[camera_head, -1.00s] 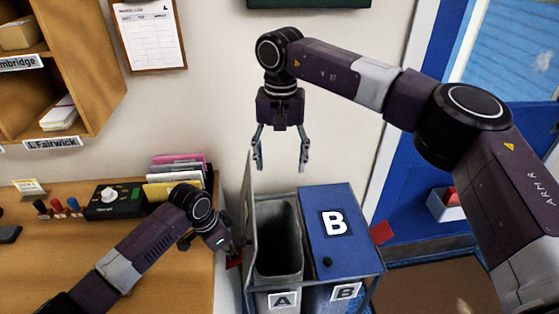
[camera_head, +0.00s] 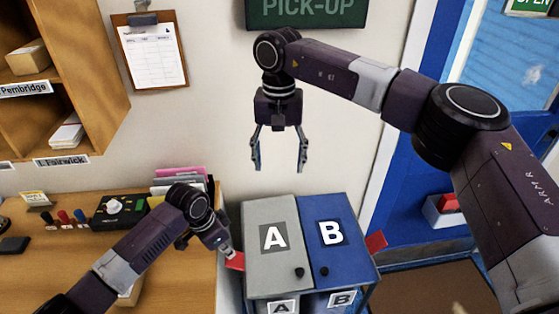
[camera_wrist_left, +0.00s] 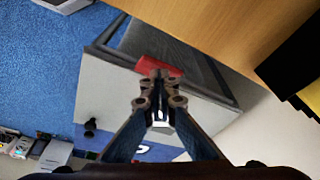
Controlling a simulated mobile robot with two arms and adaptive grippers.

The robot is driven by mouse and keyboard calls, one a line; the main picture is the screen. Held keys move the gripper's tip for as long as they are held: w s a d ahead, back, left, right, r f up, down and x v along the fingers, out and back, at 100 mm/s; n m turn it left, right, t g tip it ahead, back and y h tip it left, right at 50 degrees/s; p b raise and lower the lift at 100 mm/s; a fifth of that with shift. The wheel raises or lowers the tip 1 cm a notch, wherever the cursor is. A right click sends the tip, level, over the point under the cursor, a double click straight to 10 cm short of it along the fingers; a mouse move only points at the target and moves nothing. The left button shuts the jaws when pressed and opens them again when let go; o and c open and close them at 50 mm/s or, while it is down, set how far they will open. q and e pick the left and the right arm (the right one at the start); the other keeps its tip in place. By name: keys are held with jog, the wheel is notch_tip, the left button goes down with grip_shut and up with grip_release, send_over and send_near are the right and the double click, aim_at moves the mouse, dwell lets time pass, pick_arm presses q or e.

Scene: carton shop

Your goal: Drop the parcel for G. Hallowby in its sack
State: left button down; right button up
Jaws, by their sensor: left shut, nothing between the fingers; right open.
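A two-part bin stands by the wall, with a grey lid A (camera_head: 270,228) and a blue lid B (camera_head: 335,232); both lids are down, hiding the insides. My left gripper (camera_head: 232,253) is shut and empty at the red tab (camera_head: 236,262) on the left side of lid A. In the left wrist view the shut fingertips (camera_wrist_left: 160,85) are close to that red tab (camera_wrist_left: 155,66); I cannot tell if they touch. My right gripper (camera_head: 279,160) is open and empty, hanging above the bin. No parcel with a readable Hallowby name shows.
A carton (camera_head: 130,292) lies on the desk (camera_head: 185,285), partly behind my left arm. Labelled shelves (camera_head: 95,50) at the left hold a parcel (camera_head: 28,58) and envelopes. A clipboard (camera_head: 150,55) hangs on the wall. A second red tab (camera_head: 377,242) sticks out right of lid B.

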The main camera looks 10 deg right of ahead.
pick_arm(q)
jog(key=shift+a+r+p, duration=0.1)
jog(key=shift+r+p, duration=0.5)
jog(key=shift+r, duration=0.15)
jog(key=shift+d+p+v, duration=0.15)
jog(key=shift+p+v, duration=0.35)
jog(key=shift+v, duration=0.2)
jog(key=shift+d+p+v, duration=0.15)
jog(key=shift+p+v, duration=0.35)
jog(key=shift+v, duration=0.15)
jog(key=shift+w+r, duration=0.1)
jog(key=shift+w, duration=0.1)
jog(key=v, duration=1.1)
jog(key=shift+s+r, duration=0.15)
jog(key=shift+r, duration=0.2)
